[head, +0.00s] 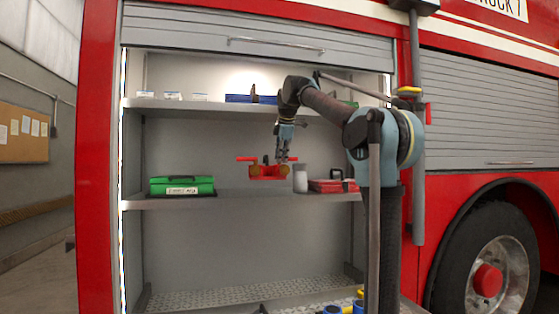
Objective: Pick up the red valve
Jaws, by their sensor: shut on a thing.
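The red valve (268,172), with brassy ends, is in the middle of the open truck compartment at about the height of the middle shelf. My gripper (283,158) points down from above and is shut on the valve near its right part. The fingers hide a little of the valve. I cannot tell for sure whether the valve is clear of the shelf or how far in front of it.
The middle shelf (230,201) holds a green case (182,185) on the left, and a grey cylinder (300,178) and a red box (327,186) close right of the valve. The upper shelf (210,105) holds small boxes and a blue bin (245,98). The shelf between case and valve is clear.

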